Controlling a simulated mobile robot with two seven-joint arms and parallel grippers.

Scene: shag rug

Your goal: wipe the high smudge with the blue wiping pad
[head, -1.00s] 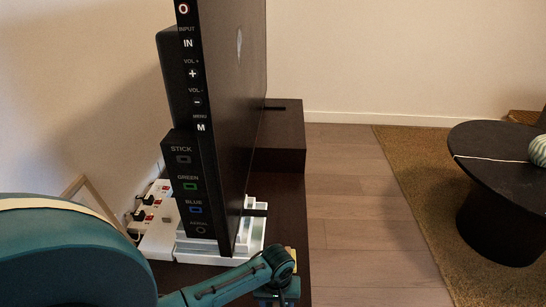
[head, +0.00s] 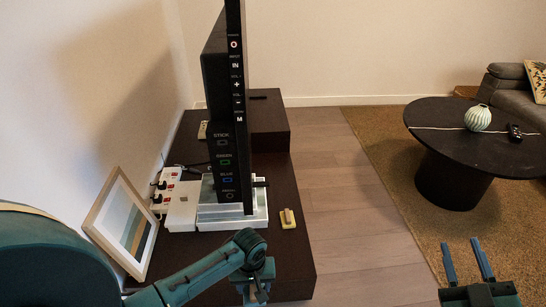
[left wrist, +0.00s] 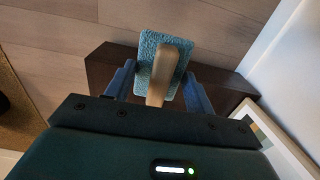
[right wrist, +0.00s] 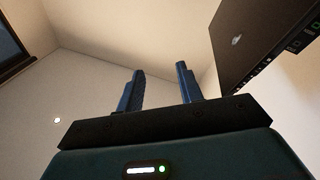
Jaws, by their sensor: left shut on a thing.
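The blue wiping pad (left wrist: 149,50), with a wooden handle (left wrist: 165,72), is between the fingers of my left gripper (left wrist: 160,85), which is shut on it. In the head view my left gripper (head: 256,290) is low over the near end of the cabinet; the pad cannot be made out there. My right gripper (head: 468,262) is open and empty, off to the right; its spread fingers show in the right wrist view (right wrist: 160,88). A pale smudge (right wrist: 237,40) marks the dark television screen (right wrist: 255,60). In the head view the television (head: 236,110) is almost edge-on, hiding the smudge.
The dark cabinet (head: 270,262) carries a white stand base (head: 240,217), a yellow pad with a handle (head: 288,219), a power strip (head: 165,188) and a leaning picture frame (head: 120,225). A round black table (head: 450,160) stands right on the rug. Floor between is clear.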

